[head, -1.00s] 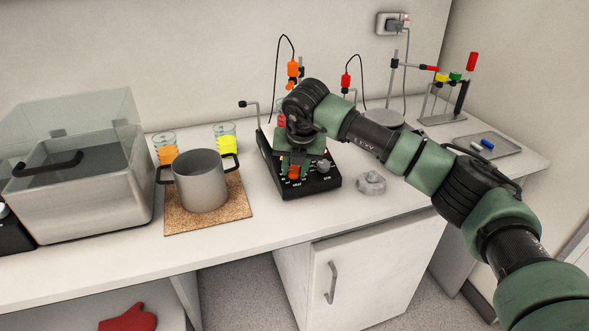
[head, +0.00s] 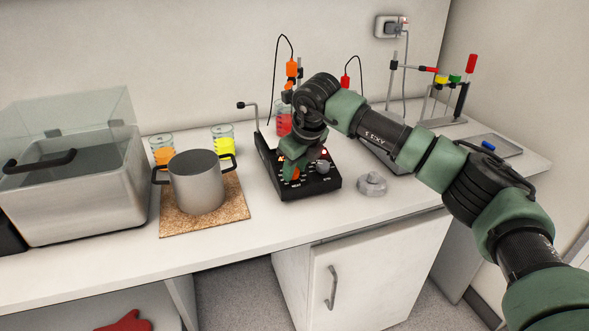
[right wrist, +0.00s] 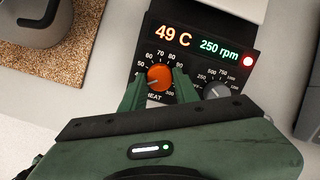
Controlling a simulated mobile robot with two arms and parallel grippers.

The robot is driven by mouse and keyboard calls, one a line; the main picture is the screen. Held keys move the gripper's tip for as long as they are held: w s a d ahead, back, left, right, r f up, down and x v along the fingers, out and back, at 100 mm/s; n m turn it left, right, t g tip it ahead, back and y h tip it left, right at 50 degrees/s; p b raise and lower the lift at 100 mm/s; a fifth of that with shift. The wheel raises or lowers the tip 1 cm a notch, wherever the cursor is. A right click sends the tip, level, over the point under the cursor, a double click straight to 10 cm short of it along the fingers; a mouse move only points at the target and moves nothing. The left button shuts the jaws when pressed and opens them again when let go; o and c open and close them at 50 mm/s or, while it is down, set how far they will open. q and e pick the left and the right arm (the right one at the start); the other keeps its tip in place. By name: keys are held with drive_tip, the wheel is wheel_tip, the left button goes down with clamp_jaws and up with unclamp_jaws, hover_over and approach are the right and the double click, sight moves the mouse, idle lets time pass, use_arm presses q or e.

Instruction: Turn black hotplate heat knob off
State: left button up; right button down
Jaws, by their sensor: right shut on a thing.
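The black hotplate (head: 321,183) stands on the bench near the middle of the head view. In the right wrist view its black front panel (right wrist: 198,55) reads 49 C and 250 rpm, with a red light lit. The orange heat knob (right wrist: 160,77) sits above the HEAT label, with numbers around it. My right gripper (right wrist: 160,88) has its green fingers on either side of this knob and is shut on it. In the head view the right gripper (head: 293,168) covers most of the knob. My left gripper is not in view.
A grey stir knob (right wrist: 217,92) is just right of the gripper. A grey pot (head: 197,183) stands on a cork mat (head: 230,212) to the left. A beaker of red liquid (head: 284,122) is behind the arm. A small metal piece (head: 371,185) lies right of the hotplate.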

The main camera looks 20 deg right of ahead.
drive_tip(key=shift+n, duration=0.6)
drive_tip(key=c, duration=1.1)
unclamp_jaws()
drive_tip(key=shift+o, duration=0.2)
drive_tip(key=b+v, duration=0.1)
drive_tip(key=v, duration=0.7)
drive_tip(key=shift+w+d, duration=0.1)
